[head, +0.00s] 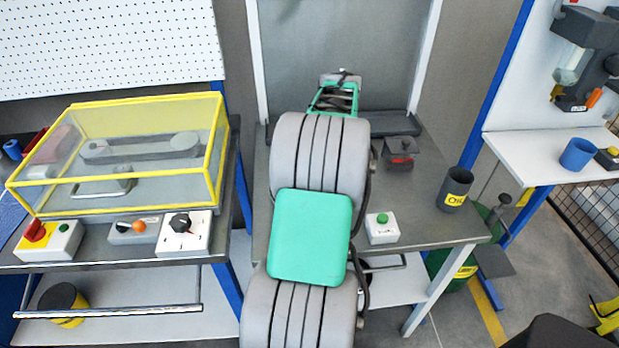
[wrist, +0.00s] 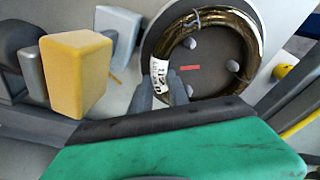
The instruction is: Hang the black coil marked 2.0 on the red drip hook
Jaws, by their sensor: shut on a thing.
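In the wrist view a coil of shiny dark brown to golden wire (wrist: 246,34) lies around several pale pegs on a round grey plate. A white tag (wrist: 160,78) with dark print sits on its lower left side; I cannot read the print surely. My gripper (wrist: 168,84) is shut at the tag, on the coil's near left edge. The exact grip is partly hidden. In the head view my arm hides the coil and most of the gripper. I cannot make out a red drip hook in either view.
A small red bar (wrist: 190,68) shows inside the coil. A yellow block (wrist: 76,70) stands left of my gripper in the wrist view.

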